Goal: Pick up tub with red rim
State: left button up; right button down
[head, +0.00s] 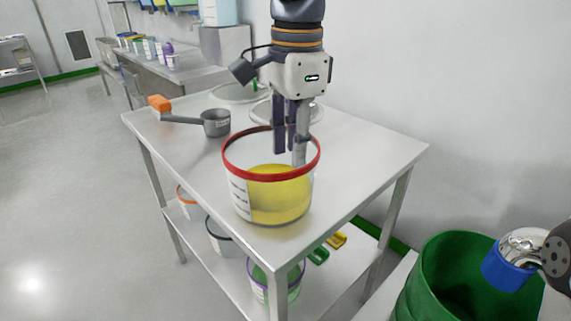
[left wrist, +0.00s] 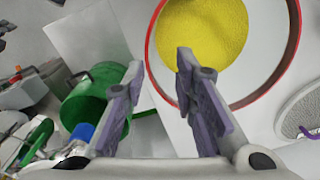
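The tub with a red rim (head: 233,172) stands upright near the front corner of the steel table, with yellow material inside. It also shows in the left wrist view (left wrist: 293,40), at the top right. My left gripper (head: 290,153) points down at the tub's opening. Its two fingers are apart and hold nothing. In the left wrist view, the left gripper (left wrist: 158,66) has the near part of the red rim between its fingers in the picture. I cannot tell the exact height of the fingertips against the rim.
A grey scoop (head: 215,122) with an orange handle end lies behind the tub. Round lids (head: 240,93) lie at the table's back. More tubs (head: 222,238) stand on the lower shelf. A green bin (head: 440,275) stands at right, beside part of my right arm.

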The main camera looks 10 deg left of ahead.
aim_at(289, 171)
pick_arm(q)
jog(key=f, duration=0.1)
jog(key=s+f, duration=0.1)
jog(key=shift+s+a+f, duration=0.15)
jog(key=shift+f, duration=0.25)
jog(key=f, duration=0.8)
jog(key=shift+w+a, duration=0.1)
jog(key=shift+w, duration=0.15)
grip_shut()
